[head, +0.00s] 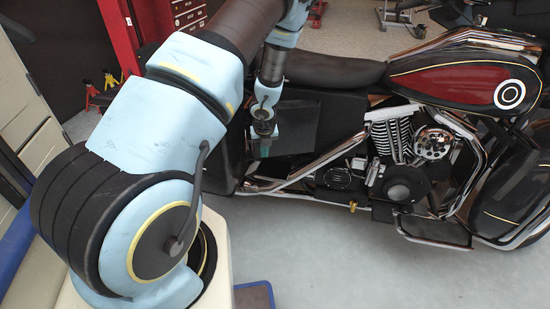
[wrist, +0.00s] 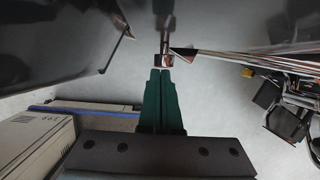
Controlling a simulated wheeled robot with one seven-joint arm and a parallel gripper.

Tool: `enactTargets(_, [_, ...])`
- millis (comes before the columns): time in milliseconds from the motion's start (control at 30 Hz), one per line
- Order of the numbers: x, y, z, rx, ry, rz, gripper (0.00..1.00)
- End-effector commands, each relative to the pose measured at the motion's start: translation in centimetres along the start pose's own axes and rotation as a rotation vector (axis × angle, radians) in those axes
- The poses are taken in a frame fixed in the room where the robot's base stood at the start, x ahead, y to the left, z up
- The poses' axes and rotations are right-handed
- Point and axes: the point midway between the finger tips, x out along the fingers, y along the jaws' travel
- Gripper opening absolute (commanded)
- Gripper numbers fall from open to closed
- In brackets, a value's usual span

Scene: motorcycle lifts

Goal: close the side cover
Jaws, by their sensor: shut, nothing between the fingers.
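The side cover appears to be the dark flat panel (head: 297,125) below the seat of the motorcycle in the head view. It seems to stand out at an angle from the bike's body, though how far is hard to tell. My gripper (head: 262,150) points down at the panel's left edge, its green fingers shut and empty. Whether they touch the panel cannot be told.
Chrome exhaust pipes (head: 322,160) and the engine (head: 395,150) lie right of the panel. A dark rear body part (wrist: 55,45) fills the wrist view's upper left. A beige cabinet (head: 25,120) stands at the left. Grey floor (head: 330,260) in front of the bike is clear.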

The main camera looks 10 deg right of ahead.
Motion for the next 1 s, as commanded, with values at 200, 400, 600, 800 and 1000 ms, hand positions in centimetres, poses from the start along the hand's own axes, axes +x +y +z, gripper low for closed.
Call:
enactTargets(200, [0.9,0.9,4.0,0.177,0.012,-0.067,0.00])
enactTargets(400, [2.1,0.9,6.7,0.310,0.020,-0.117,0.00])
enactTargets(600, [3.0,0.8,8.5,0.397,0.025,-0.151,0.00])
enactTargets(800, [3.4,0.5,9.3,0.442,0.029,-0.169,0.00])
enactTargets(1000, [3.6,0.5,9.6,0.453,0.029,-0.174,0.00])
